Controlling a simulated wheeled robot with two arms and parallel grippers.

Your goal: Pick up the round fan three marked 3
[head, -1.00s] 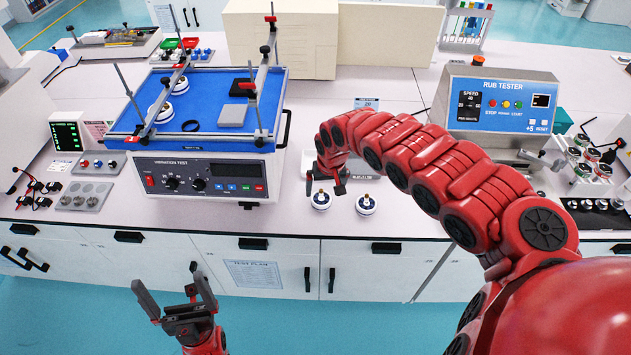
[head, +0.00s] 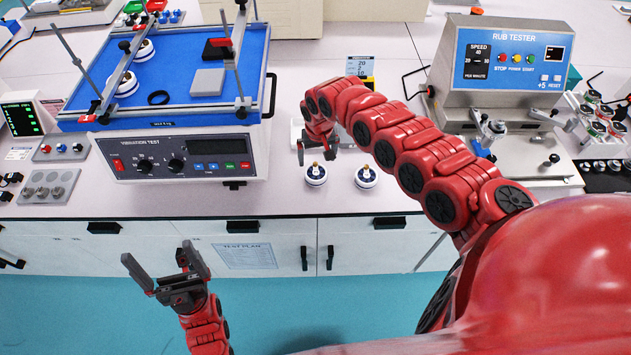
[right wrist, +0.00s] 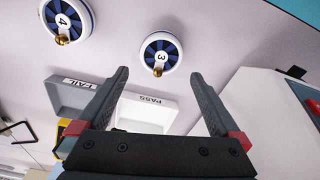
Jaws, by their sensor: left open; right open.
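The round fan marked 3 (right wrist: 161,55) is white with a dark blue bladed face and a brass knob. It lies on the bench, and in the head view it is the left one of two fans (head: 316,176). My right gripper (head: 317,152) is open and empty just behind and above it. In the right wrist view the fan shows beyond the open fingertips (right wrist: 160,75), roughly centred between them and not gripped. My left gripper (head: 158,268) is open and empty, low in front of the bench cabinets.
A similar fan marked 4 (right wrist: 68,20) lies beside it, to the right in the head view (head: 366,178). Trays labelled FAIL (right wrist: 82,93) and PASS (right wrist: 145,110) are close by. The vibration tester (head: 180,160) stands left, the rub tester (head: 505,65) right.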

